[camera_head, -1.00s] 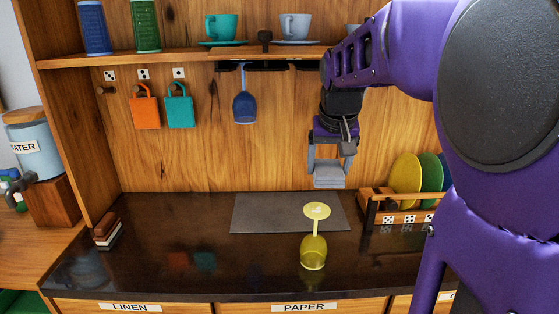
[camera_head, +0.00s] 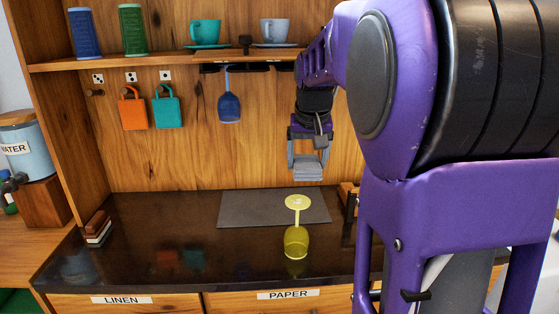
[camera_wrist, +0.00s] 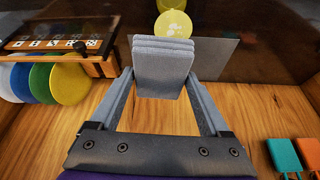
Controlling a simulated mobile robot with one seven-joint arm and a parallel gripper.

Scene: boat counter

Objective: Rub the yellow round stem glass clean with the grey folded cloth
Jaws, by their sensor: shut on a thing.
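The yellow stem glass (camera_head: 296,240) stands upside down on the dark counter, bowl down and foot up, in front of the grey mat. Its round foot also shows in the wrist view (camera_wrist: 173,24), just beyond the cloth. My gripper (camera_head: 307,172) is shut on the grey folded cloth (camera_head: 308,174), holding it in the air above and behind the glass. In the wrist view the folded cloth (camera_wrist: 162,66) sits between both fingers, its stacked folds facing the glass. The cloth and the glass are apart in the head view.
A grey mat (camera_head: 250,208) lies flat behind the glass. A blue stem glass (camera_head: 229,107) hangs under the shelf. Coloured plates stand in a rack (camera_wrist: 100,62), mostly hidden by my arm in the head view. Small blocks (camera_head: 97,228) lie at left; the counter's left middle is clear.

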